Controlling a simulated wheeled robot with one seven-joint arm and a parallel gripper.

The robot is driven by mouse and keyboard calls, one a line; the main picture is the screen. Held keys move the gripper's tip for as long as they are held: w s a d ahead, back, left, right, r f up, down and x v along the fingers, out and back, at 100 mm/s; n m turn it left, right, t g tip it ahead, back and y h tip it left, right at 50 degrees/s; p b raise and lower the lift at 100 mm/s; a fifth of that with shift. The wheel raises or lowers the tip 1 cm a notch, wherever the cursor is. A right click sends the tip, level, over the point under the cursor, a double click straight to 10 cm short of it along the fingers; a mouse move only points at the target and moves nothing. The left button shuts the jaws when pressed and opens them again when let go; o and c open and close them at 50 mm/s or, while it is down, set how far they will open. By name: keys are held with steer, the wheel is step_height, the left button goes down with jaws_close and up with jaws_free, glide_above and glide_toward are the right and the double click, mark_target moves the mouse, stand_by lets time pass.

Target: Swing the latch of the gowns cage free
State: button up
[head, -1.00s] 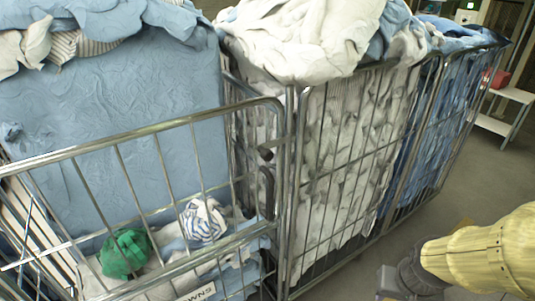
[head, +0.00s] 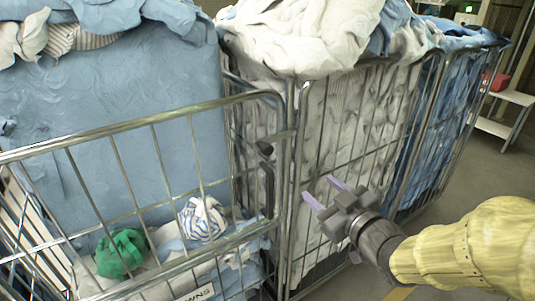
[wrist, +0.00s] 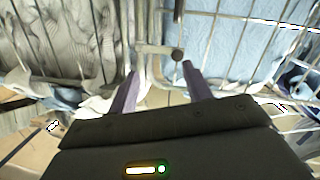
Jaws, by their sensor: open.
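The gowns cage (head: 130,127) is the wire cage at the left in the head view. A dark latch knob (head: 265,148) sits at the cage's right corner post. In the wrist view the round dark knob (wrist: 177,54) is at the end of a short metal bar (wrist: 153,49), just beyond the fingertips. My gripper (head: 318,187) is open and empty, right of the latch, fingers pointing left towards the cage corner. In the wrist view my gripper (wrist: 160,70) has its fingers either side of the corner post, apart from the knob.
A neighbouring cage (head: 340,130) of pale linen stands close on the right of the corner, with a blue-filled cage (head: 450,120) beyond. A green bundle (head: 121,252) and a striped bundle (head: 202,219) lie inside the gowns cage.

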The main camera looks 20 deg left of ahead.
steer(key=shift+s+a+r+n+g+y, duration=0.3)
steer(key=shift+s+a+r+n+y, duration=0.6)
steer(key=shift+y, duration=0.3)
steer(key=shift+w+a, duration=0.15)
steer(key=p, duration=1.2)
glide_toward(269, 151)
steer(key=p+x, duration=0.4)
steer(key=x, duration=0.7)
steer(key=shift+f, duration=0.1)
jaws_close()
